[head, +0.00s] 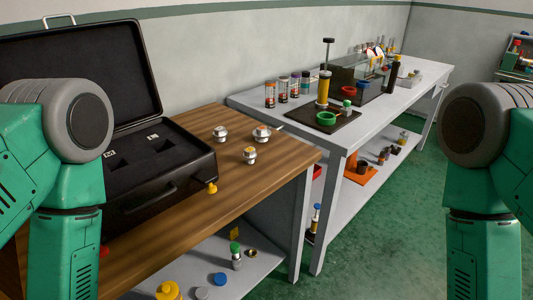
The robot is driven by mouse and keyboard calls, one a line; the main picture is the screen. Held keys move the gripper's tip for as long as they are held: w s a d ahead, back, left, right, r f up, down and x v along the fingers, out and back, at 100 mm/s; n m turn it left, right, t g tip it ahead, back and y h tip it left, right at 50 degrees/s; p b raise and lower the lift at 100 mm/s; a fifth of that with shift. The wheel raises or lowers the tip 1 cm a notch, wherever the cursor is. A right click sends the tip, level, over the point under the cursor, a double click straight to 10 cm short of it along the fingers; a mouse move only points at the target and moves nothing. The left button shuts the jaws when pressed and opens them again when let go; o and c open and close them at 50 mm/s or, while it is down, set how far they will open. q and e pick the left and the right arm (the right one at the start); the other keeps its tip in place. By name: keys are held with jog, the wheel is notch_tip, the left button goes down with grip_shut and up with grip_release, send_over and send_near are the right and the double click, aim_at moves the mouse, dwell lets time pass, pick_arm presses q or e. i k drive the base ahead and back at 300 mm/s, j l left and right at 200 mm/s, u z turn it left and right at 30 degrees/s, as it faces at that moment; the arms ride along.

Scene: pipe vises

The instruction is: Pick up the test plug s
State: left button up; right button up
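I cannot tell for sure which is the test plug. An open black case (165,200) with dark foam and cut-out slots lies left of them, its lid raised. My two green arms show at the left and right edges. Neither gripper is in view, and no arm touches the plugs.
A yellow knob-like thing (212,188) is at the case's front right corner. Capped parts (236,256) lie on the shelf below. A grey bench (290,127) behind holds a yellow cylinder on a dark plate (323,92) and several jars. The wooden table's right end (285,155) is clear.

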aim_at(250, 154)
jog(key=i+l, duration=0.2)
jog(key=l, duration=0.15)
jog(key=i+l, duration=0.2)
jog(key=l, duration=0.15)
jog(key=i+l+z, duration=0.1)
jog(key=l, duration=0.25)
jog(key=i, duration=0.1)
